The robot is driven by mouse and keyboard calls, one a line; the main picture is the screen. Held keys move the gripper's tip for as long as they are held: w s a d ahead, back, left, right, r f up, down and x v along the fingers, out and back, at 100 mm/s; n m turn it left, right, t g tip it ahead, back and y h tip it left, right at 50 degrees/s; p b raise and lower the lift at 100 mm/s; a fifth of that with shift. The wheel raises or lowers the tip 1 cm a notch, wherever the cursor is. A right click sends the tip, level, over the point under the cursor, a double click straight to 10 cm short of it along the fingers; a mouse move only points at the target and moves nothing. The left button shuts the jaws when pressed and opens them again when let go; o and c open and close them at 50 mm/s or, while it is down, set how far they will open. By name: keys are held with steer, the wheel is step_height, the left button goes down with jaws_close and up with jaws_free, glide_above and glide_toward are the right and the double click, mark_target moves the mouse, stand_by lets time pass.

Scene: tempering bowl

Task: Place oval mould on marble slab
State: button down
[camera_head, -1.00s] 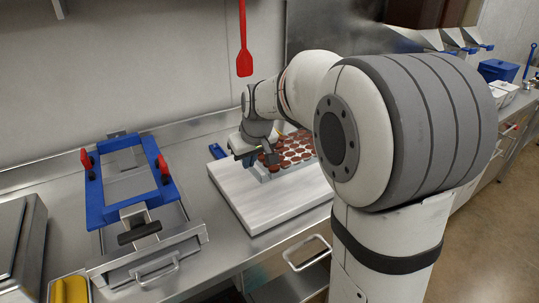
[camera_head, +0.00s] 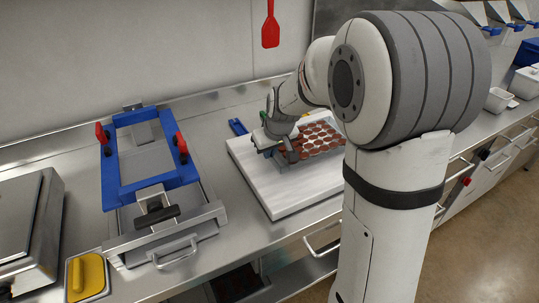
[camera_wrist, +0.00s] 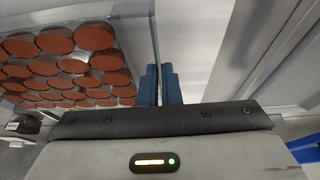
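The oval mould (camera_head: 322,139) is a clear tray with rows of reddish-brown filled oval cavities. It is over the back right part of the white marble slab (camera_head: 284,200) and looks level; whether it rests fully on the slab is hard to tell. My gripper (camera_head: 288,152) is at the mould's left edge. In the wrist view the mould (camera_wrist: 70,62) fills the upper left, and the blue fingertips of my gripper (camera_wrist: 160,85) are close together with the mould's edge wall between them. My arm hides the mould's right side in the head view.
A blue-framed metal device (camera_head: 150,190) with red knobs stands left of the slab. A scale-like steel box (camera_head: 30,225) and a yellow-topped item (camera_head: 88,275) are further left. A blue handle (camera_head: 238,127) lies behind the slab. A red spatula (camera_head: 270,25) hangs on the wall.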

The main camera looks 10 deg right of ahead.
steer(key=shift+f, duration=0.9)
steer(key=c, duration=1.6)
jaws_free()
steer(key=shift+s+r, duration=0.1)
steer(key=shift+r, duration=0.4)
steer(key=v, duration=1)
steer(key=s+d+f+m, duration=0.1)
steer(key=s, duration=0.6)
steer(key=s+d+f+m+g, duration=0.1)
steer(key=s, duration=0.6)
steer(key=s+d+f+m+h, duration=0.1)
steer(key=s, duration=0.7)
steer(key=shift+f+m+g, duration=0.2)
steer(key=shift+m+g, duration=0.1)
steer(key=shift+g, duration=0.1)
